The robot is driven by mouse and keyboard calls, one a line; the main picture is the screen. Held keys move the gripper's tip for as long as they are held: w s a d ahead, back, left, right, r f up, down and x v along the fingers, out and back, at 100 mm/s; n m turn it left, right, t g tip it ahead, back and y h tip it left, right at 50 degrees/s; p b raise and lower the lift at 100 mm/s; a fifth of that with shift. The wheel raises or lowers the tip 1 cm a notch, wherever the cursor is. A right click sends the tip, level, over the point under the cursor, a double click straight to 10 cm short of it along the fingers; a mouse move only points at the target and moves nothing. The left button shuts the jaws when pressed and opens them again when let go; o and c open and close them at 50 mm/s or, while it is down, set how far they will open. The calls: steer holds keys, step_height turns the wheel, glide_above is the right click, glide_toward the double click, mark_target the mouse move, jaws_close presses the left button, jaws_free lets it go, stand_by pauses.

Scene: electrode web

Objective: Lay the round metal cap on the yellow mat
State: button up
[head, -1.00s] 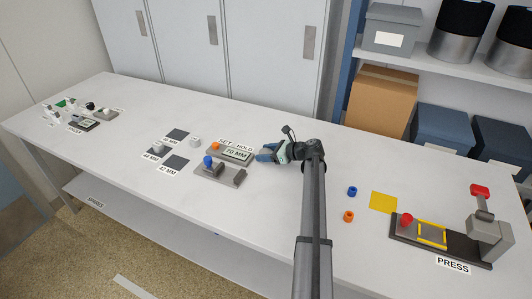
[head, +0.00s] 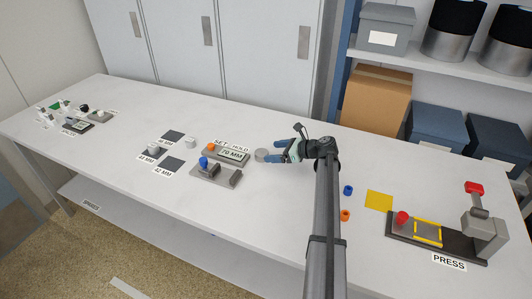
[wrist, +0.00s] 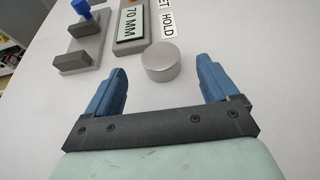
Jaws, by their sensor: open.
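The round metal cap (head: 261,156) is a short grey cylinder standing on the white table, just right of the 70 MM block. My gripper (head: 273,155) is open and low over the table at the cap's right side. In the wrist view the cap (wrist: 161,65) sits ahead, in line with the gap between my open blue fingers (wrist: 160,72), with bare table showing on both sides of it. The gap holds nothing else. The yellow mat (head: 379,200) lies flat and empty to the right, beyond my arm.
The 70 MM block (head: 230,154) and a grey fixture with a blue knob (head: 204,162) stand left of the cap. A blue ring (head: 348,190) and an orange ring (head: 345,215) lie left of the mat. The press (head: 440,235) stands right of it.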

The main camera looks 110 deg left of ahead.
steer(key=v, duration=0.4)
steer(key=shift+w+r, duration=0.1)
steer(key=shift+w, duration=0.25)
steer(key=shift+w+r, duration=0.15)
steer(key=shift+w, duration=0.2)
steer(key=c, duration=0.4)
steer(key=shift+c, duration=0.2)
